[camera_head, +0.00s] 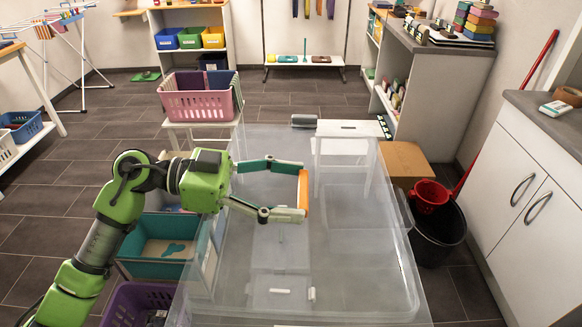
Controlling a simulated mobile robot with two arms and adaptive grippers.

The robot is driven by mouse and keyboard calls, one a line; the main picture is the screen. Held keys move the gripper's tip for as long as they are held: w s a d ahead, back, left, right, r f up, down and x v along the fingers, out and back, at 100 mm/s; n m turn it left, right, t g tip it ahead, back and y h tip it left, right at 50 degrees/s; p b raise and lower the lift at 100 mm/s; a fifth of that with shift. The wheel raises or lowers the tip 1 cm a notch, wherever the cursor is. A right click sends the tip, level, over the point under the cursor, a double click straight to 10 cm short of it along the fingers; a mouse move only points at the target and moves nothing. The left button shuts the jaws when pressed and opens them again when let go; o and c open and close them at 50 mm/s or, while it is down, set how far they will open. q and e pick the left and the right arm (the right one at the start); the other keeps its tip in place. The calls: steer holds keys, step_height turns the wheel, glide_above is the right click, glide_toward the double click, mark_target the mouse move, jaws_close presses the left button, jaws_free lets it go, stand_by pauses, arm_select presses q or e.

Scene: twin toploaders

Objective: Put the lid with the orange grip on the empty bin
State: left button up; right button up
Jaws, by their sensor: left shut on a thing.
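My left gripper (302,188) is shut on the upright orange grip (304,196), with one finger at each end of it. The grip appears to belong to a large, clear lid (345,235) that fills the middle of the head view. The lid is see-through, so its edges and height above the floor are hard to judge. White shapes show through it. I cannot pick out the empty bin with certainty; a clear rim (408,225) shows at the right side of the lid. My right gripper is not in view.
A teal bin (150,268) with something in it and a purple bin (128,300) stand at lower left. A pink basket (198,105) sits on a stool behind. A black bucket (437,240), a red pot (430,193) and white cabinets (520,190) are at right.

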arm_select(q)
steer(key=shift+a+f+t, duration=0.3)
steer(key=shift+a, duration=0.05)
steer(key=s+a+f+n+t+y, duration=0.1)
steer(key=s+a+f+n+t, duration=0.2)
steer(key=a, duration=0.5)
steer(key=s+a+f+n+t+y, duration=0.2)
steer(key=a+f+t, duration=0.3)
steer(key=a, duration=0.3)
steer(key=shift+s+f+n, duration=0.4)
steer(key=shift+f+n, duration=0.4)
steer(key=shift+n, duration=0.1)
steer(key=shift+f, duration=0.1)
